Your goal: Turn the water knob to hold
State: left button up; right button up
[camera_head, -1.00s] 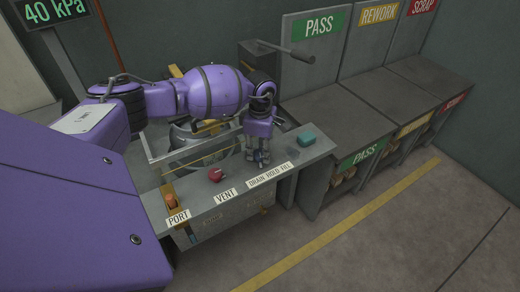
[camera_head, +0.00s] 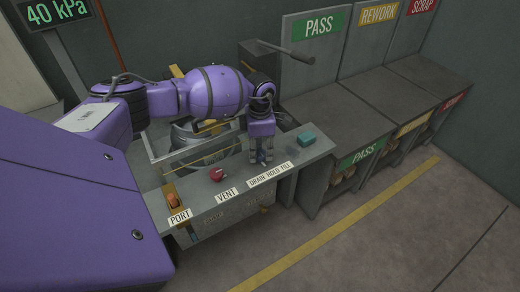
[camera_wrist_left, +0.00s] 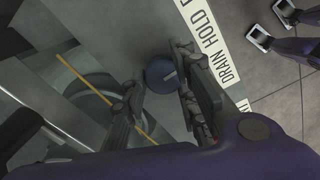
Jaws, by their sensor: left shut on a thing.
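The water knob (camera_wrist_left: 161,74) is round and blue, with a pale line on its top pointing roughly towards the DRAIN HOLD FILL label strip (camera_head: 269,175). I cannot tell exactly which word the line meets. In the head view my left gripper (camera_head: 261,153) reaches down to the panel behind that strip and mostly hides the knob. In the left wrist view the knob sits between the two fingers of my left gripper (camera_wrist_left: 162,95), which is shut on it. My right gripper does not show in the head view.
On the same panel (camera_head: 236,191) are a red knob (camera_head: 216,174) by VENT, an orange part (camera_head: 172,199) by PORT and a teal block (camera_head: 307,138). A tank (camera_head: 190,133) stands behind. A display (camera_head: 56,13) reads 40 kPa. PASS, REWORK and SCRAP benches stand at right.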

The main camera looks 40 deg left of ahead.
aim_at(260, 151)
pick_arm(q)
jog(key=shift+w+a+r, duration=0.3)
jog(key=shift+w+r, duration=0.1)
jog(key=shift+w, duration=0.05)
jog(key=o, duration=1)
jog(key=shift+f, duration=0.15)
jog(key=shift+s+d+f, duration=0.15)
jog(key=shift+s+d, duration=0.05)
notch_tip(260, 151, up, 12)
jog(key=shift+r, duration=0.1)
